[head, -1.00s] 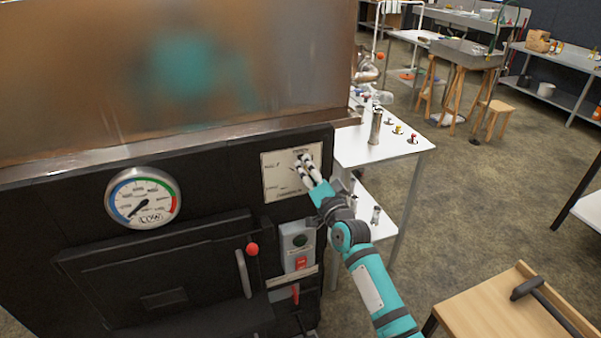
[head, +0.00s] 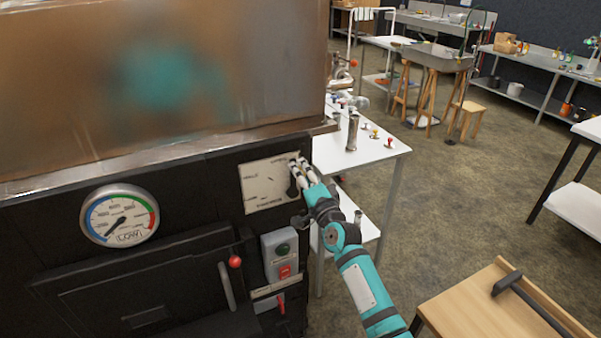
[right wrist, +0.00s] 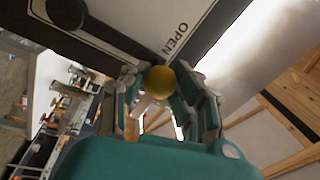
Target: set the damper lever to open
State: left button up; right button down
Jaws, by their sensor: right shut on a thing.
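The damper plate (head: 262,192) is a pale labelled panel on the black front of the evaporator. A dark lever arm (right wrist: 112,42) runs from a round pivot to a yellow ball knob (right wrist: 159,82) in the right wrist view. My right gripper (head: 297,174) is at the upper right edge of the plate. In the right wrist view its fingers are shut around the yellow knob, which the fingers hide in the head view. My left gripper is not in view.
A round gauge (head: 119,216) reading in its low zone is left of the plate. A grey switch box (head: 280,255) with a red switch sits below. A red-knobbed door handle (head: 227,285) is lower left. A white table (head: 375,158) stands right behind my gripper.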

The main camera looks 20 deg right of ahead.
jog(key=c, duration=1)
grip_release()
jog(key=shift+s, duration=0.1)
jog(key=shift+o, duration=0.2)
jog(key=s+f, duration=0.1)
jog(key=s, duration=1.1)
jog(key=shift+d+f, duration=0.15)
jog(key=shift+f, duration=0.2)
jog(key=shift+f, duration=0.1)
